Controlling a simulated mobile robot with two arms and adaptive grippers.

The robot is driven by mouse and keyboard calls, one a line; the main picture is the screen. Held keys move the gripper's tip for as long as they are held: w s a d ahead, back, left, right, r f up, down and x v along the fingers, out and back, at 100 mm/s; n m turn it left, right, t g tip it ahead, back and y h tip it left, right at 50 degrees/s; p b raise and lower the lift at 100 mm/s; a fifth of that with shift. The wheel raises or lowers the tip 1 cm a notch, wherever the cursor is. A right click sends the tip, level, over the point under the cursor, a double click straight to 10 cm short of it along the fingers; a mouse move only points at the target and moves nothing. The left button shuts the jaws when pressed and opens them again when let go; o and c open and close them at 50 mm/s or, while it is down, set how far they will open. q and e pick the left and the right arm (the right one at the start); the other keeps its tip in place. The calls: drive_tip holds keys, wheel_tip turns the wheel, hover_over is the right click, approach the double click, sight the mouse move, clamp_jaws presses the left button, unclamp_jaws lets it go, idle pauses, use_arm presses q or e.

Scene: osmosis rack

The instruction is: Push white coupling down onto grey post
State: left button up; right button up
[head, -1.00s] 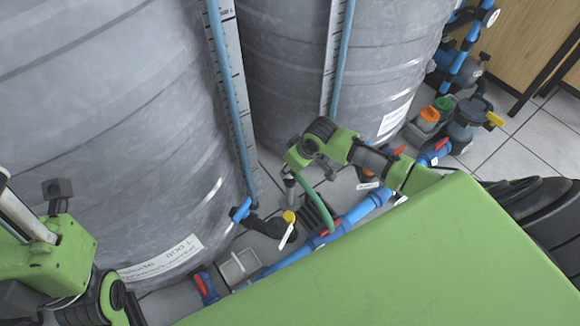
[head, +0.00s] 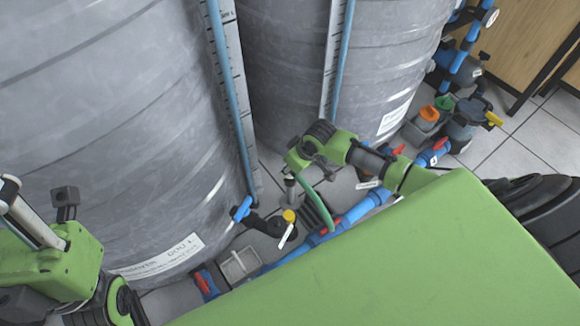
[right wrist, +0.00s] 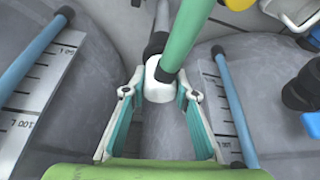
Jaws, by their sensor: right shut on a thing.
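In the right wrist view my right gripper (right wrist: 160,92) has its two teal-padded fingers closed on the sides of the white coupling (right wrist: 156,86). A green hose (right wrist: 186,35) runs into the coupling and covers part of it. A dark fitting (right wrist: 156,43) and a thin grey post-like part (right wrist: 162,14) show just beyond it; I cannot tell how far the coupling sits on the post. In the head view the green hose (head: 324,211) hangs below my right wrist, and the coupling is too small to make out. Of my left arm only links show, at the lower left.
Two large grey tanks (head: 110,120) (head: 290,60) stand close behind, with blue level tubes and scales. A blue pipe (head: 345,220) with red valve handles runs along the floor. A black valve with a yellow knob (head: 289,215) is near my right wrist.

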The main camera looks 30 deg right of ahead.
drive_tip(key=shift+f, duration=0.1)
drive_tip(key=o, duration=1.1)
drive_tip(key=v, duration=1.2)
